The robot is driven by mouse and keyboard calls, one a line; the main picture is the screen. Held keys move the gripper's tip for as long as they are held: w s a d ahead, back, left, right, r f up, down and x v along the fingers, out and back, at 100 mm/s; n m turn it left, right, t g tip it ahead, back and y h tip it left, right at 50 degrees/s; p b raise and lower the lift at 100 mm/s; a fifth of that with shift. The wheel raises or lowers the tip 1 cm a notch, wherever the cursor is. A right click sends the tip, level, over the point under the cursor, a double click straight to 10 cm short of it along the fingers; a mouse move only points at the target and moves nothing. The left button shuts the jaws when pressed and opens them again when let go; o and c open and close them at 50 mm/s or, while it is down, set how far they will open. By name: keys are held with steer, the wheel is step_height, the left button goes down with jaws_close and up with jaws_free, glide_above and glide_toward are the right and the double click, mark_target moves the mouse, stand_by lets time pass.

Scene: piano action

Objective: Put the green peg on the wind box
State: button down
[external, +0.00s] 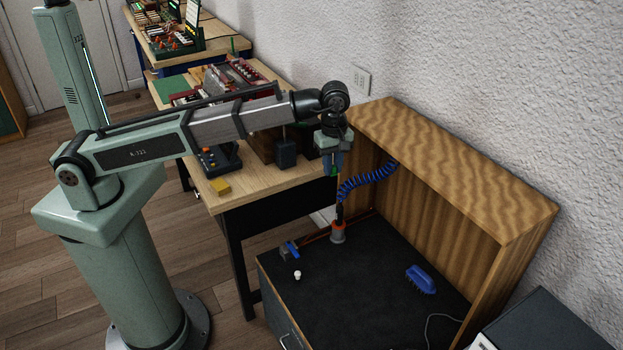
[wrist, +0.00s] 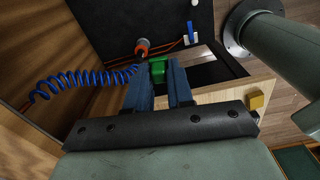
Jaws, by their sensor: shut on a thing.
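My gripper (external: 333,170) points down near the right end of the wooden bench, beside the wooden hood. It is shut on the green peg (wrist: 158,68), which shows between the blue-grey fingertips in the wrist view. Only a small green bit of the peg (external: 334,172) shows in the external view. It is held up in the air, above and behind the dark-topped cabinet (external: 350,290). I cannot tell for sure which thing is the wind box; no label shows.
A blue coiled hose (external: 368,180) hangs by the wooden hood (external: 460,180), close to my gripper. An orange-and-grey fitting (external: 338,232), a blue tool (external: 291,248), a white knob (external: 297,275) and a blue brush (external: 420,280) are on the cabinet. A yellow block (external: 220,186) sits at the bench edge.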

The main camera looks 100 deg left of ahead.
step_height(320, 180, up, 13)
steer(key=s+a, duration=0.8)
steer(key=a, duration=0.6)
steer(key=s+a+n, duration=0.1)
steer(key=s+a, duration=0.6)
steer(key=a, duration=0.7)
steer(key=s+a, duration=0.8)
steer(key=a, duration=0.5)
steer(key=shift+a+f, duration=0.15)
steer(key=shift+f, duration=7.35)
steer(key=shift+f, duration=0.1)
steer(key=c, duration=1.4)
jaws_free()
steer(key=shift+c, duration=0.2)
steer(key=o, duration=0.4)
steer(key=shift+o, duration=0.2)
